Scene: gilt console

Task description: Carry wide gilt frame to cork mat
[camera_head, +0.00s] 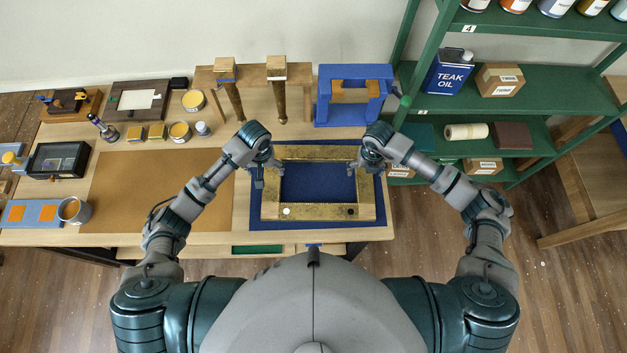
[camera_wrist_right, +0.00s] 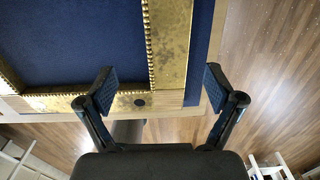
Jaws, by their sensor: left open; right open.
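The wide gilt frame (camera_head: 315,211) lies flat on a dark blue mat (camera_head: 383,209) at the right of the table. A pale round spot and a dark round spot mark its near rail. The cork mat (camera_head: 145,195) lies bare to the left. My left gripper (camera_head: 266,175) is open at the frame's left rail. My right gripper (camera_head: 367,166) is open at the right rail. In the right wrist view, the open fingers of my right gripper (camera_wrist_right: 158,90) stand on either side of the right rail (camera_wrist_right: 168,45) in the picture; contact cannot be told.
Two gilt legs (camera_head: 277,95) on a wooden rack and a blue stand (camera_head: 322,105) are behind the frame. Tins, a bottle (camera_head: 102,128) and small blocks line the cork mat's far edge. A dark case (camera_head: 58,160) and a mug (camera_head: 74,210) are at left. Green shelves (camera_head: 540,95) stand right.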

